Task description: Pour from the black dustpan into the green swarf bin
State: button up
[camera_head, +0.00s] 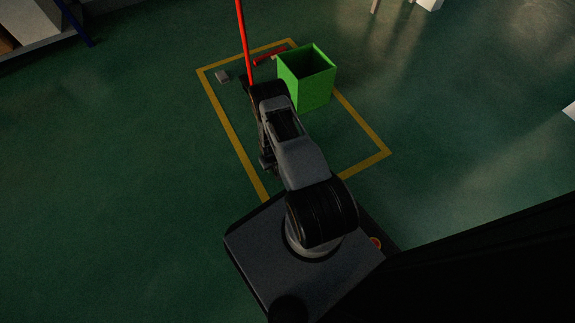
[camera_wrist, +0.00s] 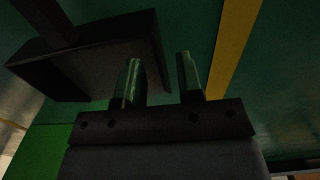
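The green swarf bin (camera_head: 322,88) stands upright and open-topped on the floor in the head view. Part of a green surface, which looks like the bin, shows at the lower left of the wrist view (camera_wrist: 42,150). The black dustpan (camera_wrist: 92,62) is at the upper left of the wrist view, with a dark bar rising from it. In the head view my arm hides the gripper and most of the dustpan.
A tall thin red pole (camera_head: 243,35) rises beside the arm's end. A red piece (camera_head: 268,56) and a small grey block (camera_head: 222,76) lie on the floor. Yellow tape (camera_head: 228,125) outlines the area. The green floor left and right is mostly clear.

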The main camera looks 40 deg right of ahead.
notch_tip(320, 180, down, 3)
jog(key=shift+f+b, duration=0.2)
jog(key=shift+b, duration=0.55)
jog(key=shift+c, duration=0.5)
grip_shut()
jog(key=shift+r, duration=0.1)
